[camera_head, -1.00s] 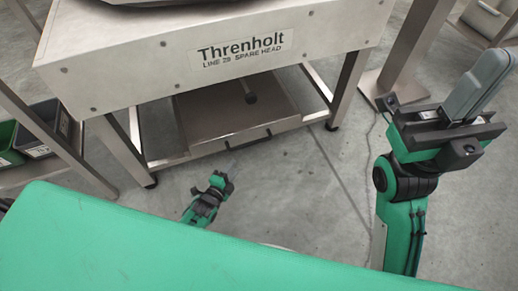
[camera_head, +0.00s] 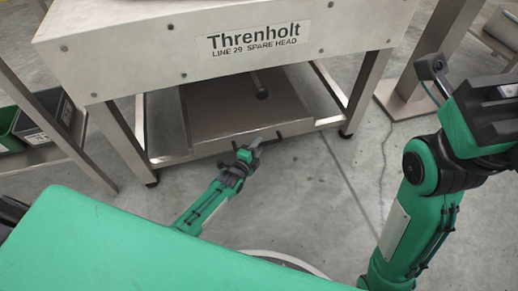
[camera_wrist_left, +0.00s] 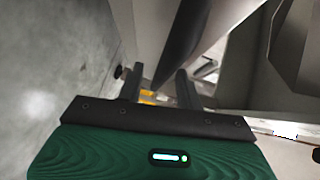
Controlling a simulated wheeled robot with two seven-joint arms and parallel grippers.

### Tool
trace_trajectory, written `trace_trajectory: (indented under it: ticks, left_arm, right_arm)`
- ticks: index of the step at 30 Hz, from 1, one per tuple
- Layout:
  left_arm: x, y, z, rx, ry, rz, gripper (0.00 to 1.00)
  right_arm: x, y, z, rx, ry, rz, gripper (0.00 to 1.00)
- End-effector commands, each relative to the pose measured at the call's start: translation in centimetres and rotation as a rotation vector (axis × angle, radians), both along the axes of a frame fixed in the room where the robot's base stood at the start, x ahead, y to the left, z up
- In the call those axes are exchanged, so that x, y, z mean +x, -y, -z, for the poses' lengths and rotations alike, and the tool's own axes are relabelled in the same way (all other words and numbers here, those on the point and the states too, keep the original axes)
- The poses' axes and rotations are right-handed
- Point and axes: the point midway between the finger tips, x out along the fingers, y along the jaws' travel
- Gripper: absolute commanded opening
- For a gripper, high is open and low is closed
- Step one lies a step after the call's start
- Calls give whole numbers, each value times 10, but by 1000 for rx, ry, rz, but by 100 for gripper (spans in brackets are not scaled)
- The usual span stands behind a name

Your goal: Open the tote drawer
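The tote drawer (camera_head: 215,112) is a wide, shallow grey-brown tray low in the frame under the weigher labelled Threnholt. My left gripper (camera_head: 254,149) is just in front of the handle. In the left wrist view its two dark fingers (camera_wrist_left: 158,84) stand apart, with a dark bar running close between or beyond them; I cannot tell whether they touch it. My right gripper (camera_head: 497,112) is raised at the right edge, its fingers cut off by the frame.
The weigher's steel legs (camera_head: 366,92) flank the drawer. A steel post on a base plate (camera_head: 402,98) stands at the right.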

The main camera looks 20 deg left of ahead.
Motion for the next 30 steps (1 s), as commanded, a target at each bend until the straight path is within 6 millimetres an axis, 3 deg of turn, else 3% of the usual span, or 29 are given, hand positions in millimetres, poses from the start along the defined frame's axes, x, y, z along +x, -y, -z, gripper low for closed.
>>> trace_trajectory:
  ticks: [5, 14, 18, 20, 30]
  left_arm:
    - [11, 2, 2, -1, 0, 0, 36]
    - [12, 3, 1, -1, -1, 0, 36]
    - [12, 3, 2, -1, -1, 0, 9]
    - [12, 2, 2, -1, 0, 0, 0]
    - [12, 3, 2, -1, -1, 0, 0]
  right_arm:
    - [-1, 2, -1, 10, 8, -2, 0]
    - [-1, 2, -3, 10, 8, -2, 0]
    - [-1, 2, -3, 10, 8, -2, 0]
    - [-1, 2, -3, 10, 8, -2, 0]
    - [-1, 2, -4, 11, 9, -1, 0]
